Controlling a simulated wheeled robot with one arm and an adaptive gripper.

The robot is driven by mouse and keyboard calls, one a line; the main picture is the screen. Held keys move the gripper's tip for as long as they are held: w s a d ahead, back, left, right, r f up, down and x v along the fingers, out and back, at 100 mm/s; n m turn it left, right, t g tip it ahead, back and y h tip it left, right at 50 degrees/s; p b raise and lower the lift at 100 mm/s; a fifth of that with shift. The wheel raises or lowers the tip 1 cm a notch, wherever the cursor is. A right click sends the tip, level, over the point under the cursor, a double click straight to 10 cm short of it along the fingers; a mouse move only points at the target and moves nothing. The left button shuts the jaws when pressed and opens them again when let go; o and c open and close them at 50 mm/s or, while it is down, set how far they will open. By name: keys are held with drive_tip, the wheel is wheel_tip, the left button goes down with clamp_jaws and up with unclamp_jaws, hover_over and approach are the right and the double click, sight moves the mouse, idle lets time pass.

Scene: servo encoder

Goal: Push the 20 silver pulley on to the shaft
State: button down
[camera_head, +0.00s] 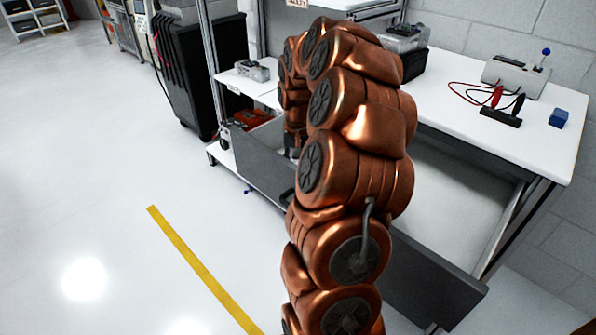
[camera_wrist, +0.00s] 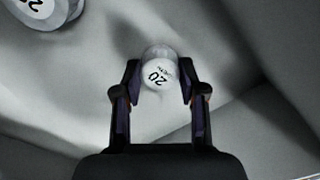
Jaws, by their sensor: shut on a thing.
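In the wrist view, my gripper (camera_wrist: 160,76) is shut on a silver pulley (camera_wrist: 157,68), a small round piece marked "20". One finger presses each side of it, and its marked face points toward the camera. Pale grey surfaces that look like the inside of a drawer lie around it. A larger silver piece with a partly cut-off number (camera_wrist: 42,8) shows at the top left corner. In the head view my copper arm arches over the open drawer (camera_head: 262,180), and its links hide most of my gripper and the pulley. I cannot make out the shaft in either view.
The white bench top (camera_head: 465,115) holds a grey box with red and black leads (camera_head: 515,75) and a blue block (camera_head: 558,117). A grey metal device (camera_head: 252,70) sits on the side shelf at left. Drawer walls stand close around my gripper. The floor at left is clear.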

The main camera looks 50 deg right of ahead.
drive_tip(key=shift+r+p, duration=1.05)
drive_tip(key=shift+r, duration=2.45)
